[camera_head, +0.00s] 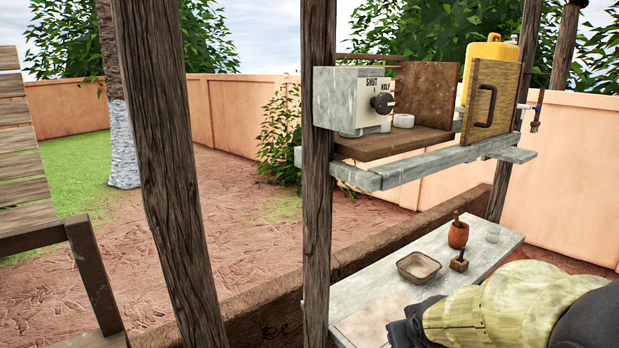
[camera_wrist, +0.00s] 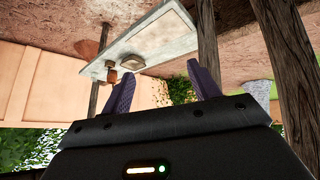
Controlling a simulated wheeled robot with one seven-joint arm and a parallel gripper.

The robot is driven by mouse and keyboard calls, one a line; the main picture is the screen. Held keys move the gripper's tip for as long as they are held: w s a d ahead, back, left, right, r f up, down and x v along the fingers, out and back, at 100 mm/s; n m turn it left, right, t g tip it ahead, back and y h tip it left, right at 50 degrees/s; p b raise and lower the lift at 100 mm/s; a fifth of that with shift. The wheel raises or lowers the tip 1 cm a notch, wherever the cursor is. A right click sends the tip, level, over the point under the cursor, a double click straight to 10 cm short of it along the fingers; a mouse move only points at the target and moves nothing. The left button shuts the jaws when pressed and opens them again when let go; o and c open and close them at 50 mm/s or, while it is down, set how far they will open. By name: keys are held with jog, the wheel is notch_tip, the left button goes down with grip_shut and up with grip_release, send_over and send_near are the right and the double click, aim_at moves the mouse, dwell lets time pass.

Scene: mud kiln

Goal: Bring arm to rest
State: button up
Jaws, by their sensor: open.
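My gripper shows in the wrist view (camera_wrist: 164,90) with its two dark purple fingers spread apart and nothing between them. The wrist view looks upside down, with the grey bench and a shallow dish beyond the fingers. In the head view my arm (camera_head: 530,305) reaches in from the lower right, over the near part of the bench (camera_head: 350,290). The fingertips are not clear in the head view.
On the bench are a square dish (camera_head: 419,267), an orange-brown pot (camera_head: 458,235), a small dark block with a handle (camera_head: 459,264) and a glass (camera_head: 493,233). Above, a shelf (camera_head: 420,168) holds a dial box (camera_head: 352,98) and yellow container (camera_head: 487,62). Wooden posts (camera_head: 170,170) stand left.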

jog(key=s+a+f+m+g+y, duration=0.1)
jog(key=s+a+f+g, duration=0.3)
jog(key=s+f, duration=0.3)
jog(key=s+g, duration=0.1)
jog(key=s, duration=0.3)
jog(key=shift+s+a+f+m, duration=0.25)
jog(key=shift+a+m, duration=0.05)
jog(key=shift+a, duration=0.1)
